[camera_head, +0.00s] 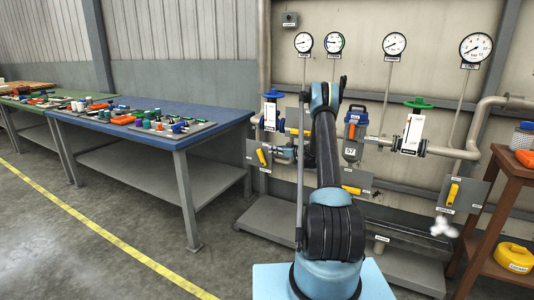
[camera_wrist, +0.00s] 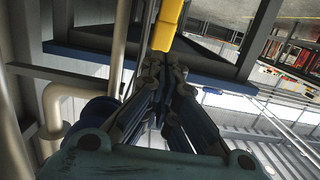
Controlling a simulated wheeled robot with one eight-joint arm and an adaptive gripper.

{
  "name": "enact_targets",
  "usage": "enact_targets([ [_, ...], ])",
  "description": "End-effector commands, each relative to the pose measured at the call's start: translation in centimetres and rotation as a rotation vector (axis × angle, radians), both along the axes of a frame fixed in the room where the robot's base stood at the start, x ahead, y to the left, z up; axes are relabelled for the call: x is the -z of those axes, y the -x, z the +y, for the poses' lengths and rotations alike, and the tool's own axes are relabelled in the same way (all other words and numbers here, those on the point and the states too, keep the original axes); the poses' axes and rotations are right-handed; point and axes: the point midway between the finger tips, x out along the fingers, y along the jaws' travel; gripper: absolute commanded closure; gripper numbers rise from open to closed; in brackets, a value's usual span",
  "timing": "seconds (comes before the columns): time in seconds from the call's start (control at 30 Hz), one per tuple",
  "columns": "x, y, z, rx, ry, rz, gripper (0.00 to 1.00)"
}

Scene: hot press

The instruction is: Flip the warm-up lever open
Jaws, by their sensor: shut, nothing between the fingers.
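A yellow lever (camera_head: 261,157) sits on a grey plate (camera_head: 254,151) at the left of the pipework, tilted in the head view. Two more yellow levers show, one low in the middle (camera_head: 352,189) and one upright on the right plate (camera_head: 453,193). The small labels are too blurred to tell which is the warm-up lever. My gripper (camera_head: 273,150) is shut and empty, close to the right side of the left lever. In the wrist view my fingertips (camera_wrist: 163,66) are together just below a yellow lever (camera_wrist: 168,25); whether they touch it I cannot tell.
A blue workbench (camera_head: 195,112) with tools stands at the left. Several round gauges (camera_head: 395,43) hang on the wall above. A green-topped valve (camera_head: 418,103) and pipes are to the right. A brown stand (camera_head: 502,167) is at the right edge. The floor at front left is clear.

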Motion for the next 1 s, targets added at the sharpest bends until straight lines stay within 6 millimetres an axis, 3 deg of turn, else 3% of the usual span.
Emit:
enact_targets([
  [0.2,-0.5,2.0,-3.4,0.001,0.0,0.0,1.0],
  [0.4,-0.7,3.0,-5.0,0.0,0.0,0.0,1.0],
  [0.87,-0.8,3.3,-5.4,0.0,0.0,0.001,1.0],
  [1.0,-1.7,3.7,-5.1,-0.002,0.007,0.019,1.0],
])
